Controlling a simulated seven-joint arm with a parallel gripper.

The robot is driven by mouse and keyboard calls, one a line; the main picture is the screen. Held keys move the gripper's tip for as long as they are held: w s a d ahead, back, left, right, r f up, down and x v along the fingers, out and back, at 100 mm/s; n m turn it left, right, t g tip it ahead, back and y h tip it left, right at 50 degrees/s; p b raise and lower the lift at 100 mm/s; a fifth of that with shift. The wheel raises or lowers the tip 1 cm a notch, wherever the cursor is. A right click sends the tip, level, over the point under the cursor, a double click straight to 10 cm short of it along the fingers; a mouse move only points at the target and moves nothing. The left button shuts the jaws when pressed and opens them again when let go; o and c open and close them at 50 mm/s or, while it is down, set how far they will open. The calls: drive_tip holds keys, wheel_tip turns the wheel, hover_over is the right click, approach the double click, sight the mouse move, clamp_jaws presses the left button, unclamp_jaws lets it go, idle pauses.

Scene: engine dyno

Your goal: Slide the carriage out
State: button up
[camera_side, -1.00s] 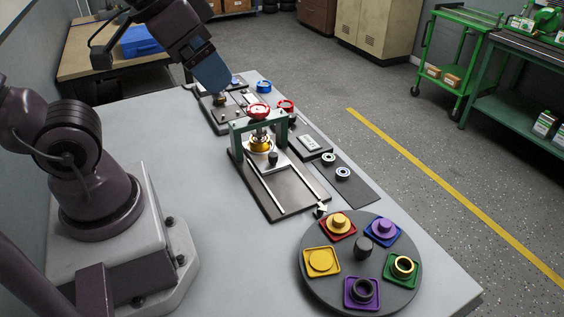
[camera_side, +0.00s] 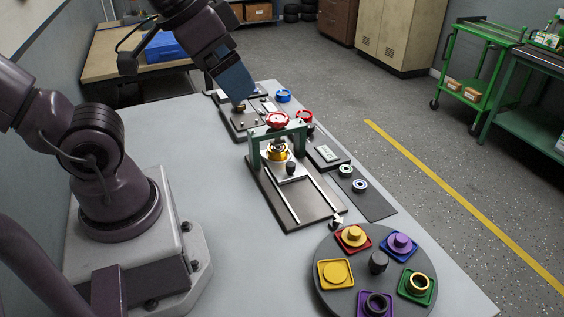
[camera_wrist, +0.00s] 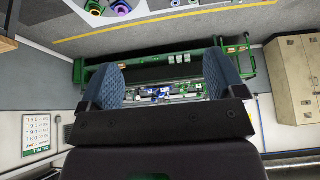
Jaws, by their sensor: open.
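The carriage (camera_side: 297,176) is a light metal plate with a black knob (camera_side: 291,168) at its front. It sits at the rear of two rails on a dark base (camera_side: 311,200), partly under a green press frame (camera_side: 254,150). A brass-coloured part (camera_side: 277,153) stands on it below a red handwheel (camera_side: 277,121). My gripper (camera_side: 242,96) has blue fingers and is up behind and left of the frame, apart from the carriage. In the wrist view my gripper (camera_wrist: 165,72) is open with nothing between its fingers; the carriage is out of that view.
A round turntable (camera_side: 356,268) with several coloured trays stands in front of the rails. Dark plates with small rings (camera_side: 360,186) lie right of the base. A plate with small parts (camera_side: 243,119) is behind the frame.

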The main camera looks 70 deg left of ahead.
drive_tip(key=shift+a+f, duration=0.2)
drive_tip(key=c, duration=0.6)
drive_tip(key=w+f+g, duration=0.1)
drive_tip(key=w+a+f, duration=0.1)
drive_tip(key=w+a+f+n+g, duration=0.1)
drive_tip(key=shift+a+f+g, duration=0.25)
drive_tip(key=shift+f+g, duration=0.05)
drive_tip(key=shift+f, duration=0.05)
drive_tip(key=shift+c, duration=0.4)
drive_tip(key=m+g, duration=0.3)
drive_tip(key=m, duration=0.7)
hover_over(291, 164)
wheel_tip(291, 164, down, 15)
wheel_tip(291, 164, down, 12)
drive_tip(key=shift+f, duration=0.1)
